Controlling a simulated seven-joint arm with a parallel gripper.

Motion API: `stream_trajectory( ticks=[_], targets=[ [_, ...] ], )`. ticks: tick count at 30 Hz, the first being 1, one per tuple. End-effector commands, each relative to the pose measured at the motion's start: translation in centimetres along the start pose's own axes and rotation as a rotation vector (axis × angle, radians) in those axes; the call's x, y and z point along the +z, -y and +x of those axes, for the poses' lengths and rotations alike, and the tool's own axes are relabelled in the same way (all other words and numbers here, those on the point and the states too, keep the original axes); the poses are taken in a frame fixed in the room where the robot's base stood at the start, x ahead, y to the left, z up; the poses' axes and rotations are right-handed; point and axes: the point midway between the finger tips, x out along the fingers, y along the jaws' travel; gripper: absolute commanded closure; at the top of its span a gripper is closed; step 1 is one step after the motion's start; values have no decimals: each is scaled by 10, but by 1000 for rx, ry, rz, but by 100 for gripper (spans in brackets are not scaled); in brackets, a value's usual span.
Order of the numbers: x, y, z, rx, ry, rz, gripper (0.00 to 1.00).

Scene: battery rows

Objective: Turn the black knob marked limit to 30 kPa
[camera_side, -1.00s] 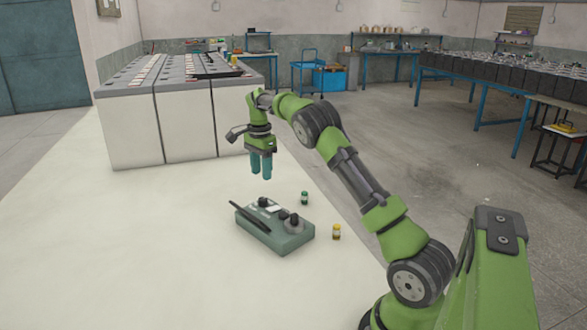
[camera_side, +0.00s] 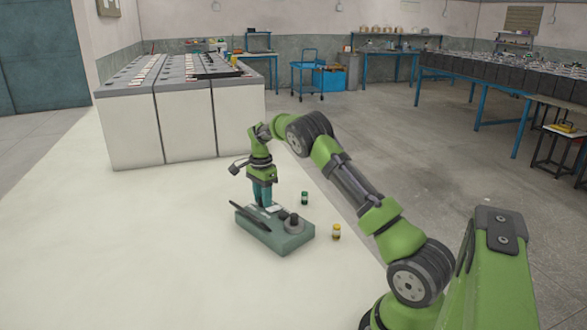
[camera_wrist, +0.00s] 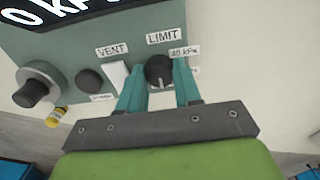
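The black limit knob (camera_wrist: 158,70) sits under the LIMIT label (camera_wrist: 163,37) in the wrist view. A pale mark shows low on its face. A tag that seems to read 40 kPa (camera_wrist: 184,51) is at its upper right; another tag beside it is partly hidden by a finger. My gripper (camera_wrist: 159,76) points down with one teal fingertip on each side of the knob. Whether the fingers press on it or stand slightly apart is unclear. In the side view my gripper (camera_side: 263,203) is low over the grey-green box (camera_side: 285,242) and hides the knob.
A white rocker (camera_wrist: 117,76) is close beside the left finger, under VENT. A black button (camera_wrist: 89,81) and a larger knob (camera_wrist: 36,88) are farther left. A black bar-like part (camera_side: 251,216) lies along the box. Green (camera_side: 304,198) and yellow (camera_side: 336,231) small jars stand beside it.

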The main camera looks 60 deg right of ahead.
Motion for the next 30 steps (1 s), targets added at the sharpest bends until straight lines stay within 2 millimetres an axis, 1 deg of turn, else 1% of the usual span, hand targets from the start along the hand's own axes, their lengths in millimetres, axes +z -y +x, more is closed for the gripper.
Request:
stream_trajectory(
  ticks=[1,5,11,17,23,30],
  targets=[
    [0,0,0,0,0,0,78],
    [0,0,0,0,0,0,97],
    [0,0,-1,0,0,-14,97],
    [0,0,-1,0,1,-83,97],
    [0,0,-1,0,1,-227,97],
    [0,0,-1,-1,2,-451,97]
  ],
)
